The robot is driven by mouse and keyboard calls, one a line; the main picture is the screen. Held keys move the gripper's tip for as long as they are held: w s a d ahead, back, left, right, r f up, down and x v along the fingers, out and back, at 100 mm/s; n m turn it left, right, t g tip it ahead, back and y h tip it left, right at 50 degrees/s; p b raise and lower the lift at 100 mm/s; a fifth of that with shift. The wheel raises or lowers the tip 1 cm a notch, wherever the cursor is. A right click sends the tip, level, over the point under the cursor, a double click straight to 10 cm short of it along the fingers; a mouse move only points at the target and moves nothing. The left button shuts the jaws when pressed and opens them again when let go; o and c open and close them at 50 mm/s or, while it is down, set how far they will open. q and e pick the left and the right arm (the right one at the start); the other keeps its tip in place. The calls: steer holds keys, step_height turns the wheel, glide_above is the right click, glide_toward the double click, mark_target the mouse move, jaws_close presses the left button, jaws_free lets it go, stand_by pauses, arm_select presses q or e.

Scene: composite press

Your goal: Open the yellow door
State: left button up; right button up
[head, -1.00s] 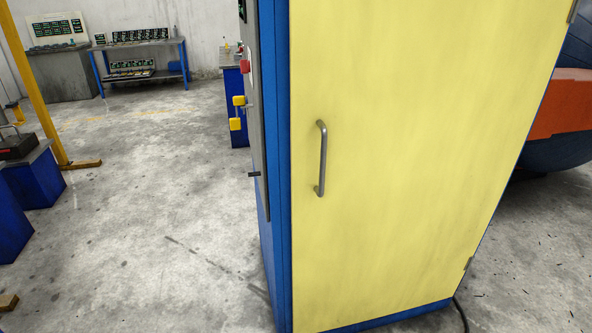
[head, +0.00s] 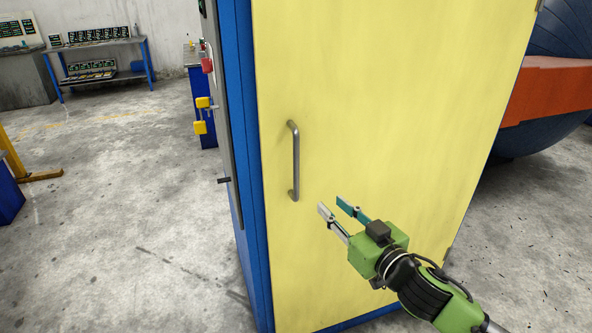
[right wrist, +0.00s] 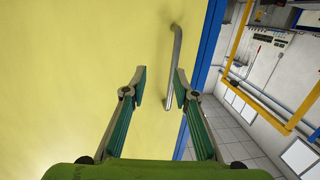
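The yellow door (head: 370,100) is shut in its blue cabinet frame. A grey vertical bar handle (head: 296,160) sits near the door's left edge. My right gripper (head: 331,203) is open and empty, to the lower right of the handle and apart from it. In the right wrist view the handle (right wrist: 174,68) shows beyond the open fingers (right wrist: 160,88), in line with the gap between them, nearer the right finger. My left gripper is not in view.
The blue cabinet side (head: 240,150) carries yellow and red fittings. A blue table with devices (head: 100,65) stands at the back left. A large orange and dark blue object (head: 548,92) is at the right. The concrete floor at left (head: 120,220) is clear.

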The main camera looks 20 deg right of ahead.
mark_target(298, 171)
step_height(298, 171, up, 5)
steer(key=s+a+y, duration=0.1)
steer(key=a, duration=0.2)
steer(key=shift+t, duration=0.3)
steer(key=p+x, duration=0.1)
steer(key=x, duration=0.3)
steer(key=p+x, duration=0.1)
steer(key=x, duration=0.3)
steer(key=p+x, duration=0.1)
steer(key=x, duration=0.4)
steer(key=shift+d+f, duration=0.2)
steer(key=shift+f, duration=0.2)
jaws_close()
